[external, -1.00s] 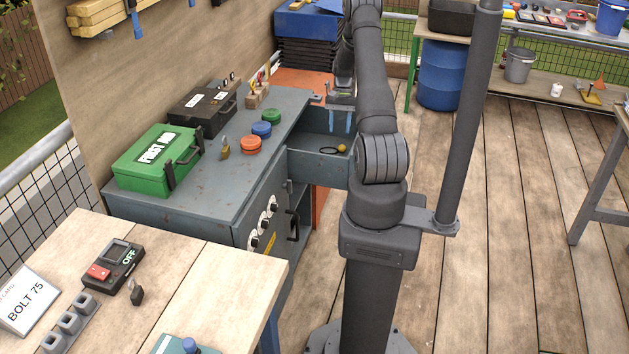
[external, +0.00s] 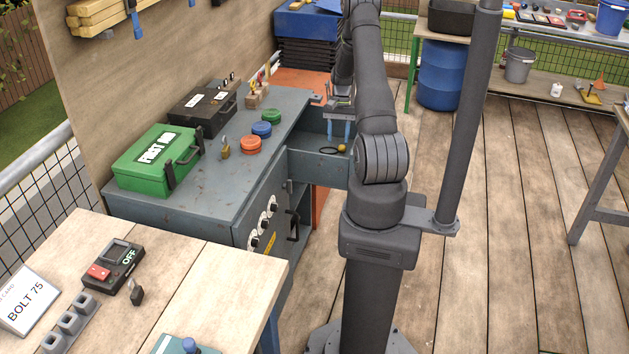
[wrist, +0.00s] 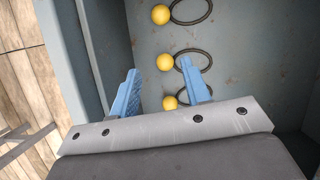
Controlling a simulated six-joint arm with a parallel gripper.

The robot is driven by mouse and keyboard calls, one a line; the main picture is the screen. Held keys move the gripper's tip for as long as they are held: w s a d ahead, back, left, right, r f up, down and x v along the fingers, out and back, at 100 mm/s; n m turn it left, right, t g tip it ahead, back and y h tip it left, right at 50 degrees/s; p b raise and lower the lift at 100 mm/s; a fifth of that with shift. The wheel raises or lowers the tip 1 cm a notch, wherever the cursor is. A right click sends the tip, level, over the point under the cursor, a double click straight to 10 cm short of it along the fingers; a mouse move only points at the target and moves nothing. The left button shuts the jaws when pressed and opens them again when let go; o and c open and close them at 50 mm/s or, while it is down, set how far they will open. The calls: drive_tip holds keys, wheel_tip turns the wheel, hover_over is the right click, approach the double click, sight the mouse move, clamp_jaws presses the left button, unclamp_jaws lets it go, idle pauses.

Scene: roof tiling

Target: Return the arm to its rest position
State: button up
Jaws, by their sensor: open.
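My gripper (external: 340,130) is over the open drawer (external: 306,167) of the grey cabinet, with its blue fingers pointing down. In the wrist view my gripper (wrist: 160,95) is open, its two blue fingers apart with nothing held between them. Below it in the drawer lie three yellow balls, each beside a dark ring: a far ball (wrist: 160,14), a middle ball (wrist: 165,62) and a near ball (wrist: 170,103). The near one is partly hidden by my gripper. In the external view only one yellow ball (external: 342,148) and ring show clearly.
The grey cabinet (external: 215,205) carries a green first aid box (external: 155,158), a black case (external: 203,106), a padlock (external: 225,149) and red, blue and green round buttons. A wooden table (external: 185,275) stands in front.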

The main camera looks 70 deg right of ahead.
wheel_tip(320, 180, up, 23)
drive_tip(key=w+a+n+g+h, duration=0.2)
drive_tip(key=w+a+n+g, duration=0.1)
drive_tip(key=w+a+n, duration=0.7)
drive_tip(key=shift+w+a, duration=2.35)
drive_tip(key=shift+w, duration=0.45)
